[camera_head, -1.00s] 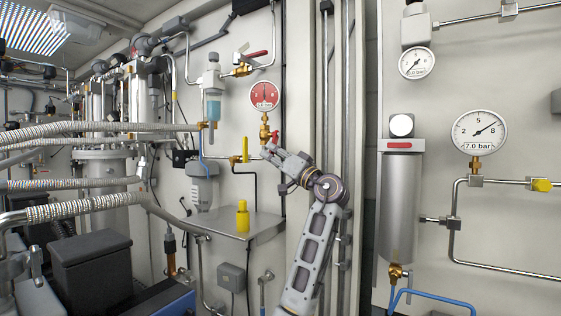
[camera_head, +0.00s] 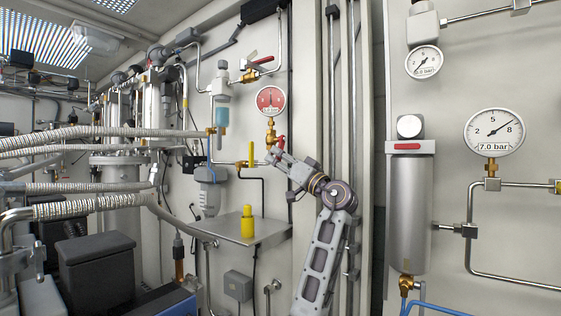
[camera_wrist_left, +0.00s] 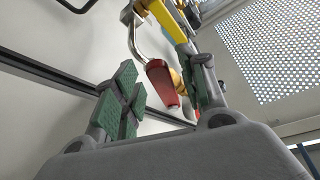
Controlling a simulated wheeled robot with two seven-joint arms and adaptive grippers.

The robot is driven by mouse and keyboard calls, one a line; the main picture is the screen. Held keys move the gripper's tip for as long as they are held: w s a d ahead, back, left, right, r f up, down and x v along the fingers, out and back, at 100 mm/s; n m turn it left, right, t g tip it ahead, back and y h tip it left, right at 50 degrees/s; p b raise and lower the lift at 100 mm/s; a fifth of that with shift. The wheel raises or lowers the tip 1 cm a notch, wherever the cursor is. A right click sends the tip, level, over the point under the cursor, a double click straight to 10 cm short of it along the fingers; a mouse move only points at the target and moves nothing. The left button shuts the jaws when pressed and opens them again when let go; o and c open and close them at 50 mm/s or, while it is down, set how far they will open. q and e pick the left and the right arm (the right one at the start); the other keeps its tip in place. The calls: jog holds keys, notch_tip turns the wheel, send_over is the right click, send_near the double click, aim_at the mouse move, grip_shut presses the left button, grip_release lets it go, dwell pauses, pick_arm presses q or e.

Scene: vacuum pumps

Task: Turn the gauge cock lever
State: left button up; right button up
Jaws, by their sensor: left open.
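The red gauge cock lever (camera_head: 281,141) sits on a brass cock just below the red-faced gauge (camera_head: 270,100) on the wall. My left gripper (camera_head: 273,157) is just below the lever, with its arm rising from the bottom of the head view. In the left wrist view the gripper (camera_wrist_left: 160,95) is open, with green pads on its fingers. The red lever (camera_wrist_left: 162,84) shows between the fingers, nearer the right one; I cannot tell whether it touches that finger. Brass parts behind it are partly hidden by the right finger. My right gripper is not in view.
A yellow handle (camera_head: 252,153) stands upright on the pipe just left of the gripper. A yellow bottle-like part (camera_head: 248,221) stands on a metal shelf (camera_head: 222,229) below. Vertical rails (camera_head: 335,90) run up the wall to the right. Another red-handled valve (camera_head: 263,60) is above.

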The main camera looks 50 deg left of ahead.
pick_arm(q)
jog(key=shift+b+v, duration=0.45)
jog(key=shift+v, duration=0.7)
dwell(0.4)
jog(key=shift+b+v, duration=1)
jog(key=shift+v, duration=1.85)
jog(key=shift+s, duration=0.1)
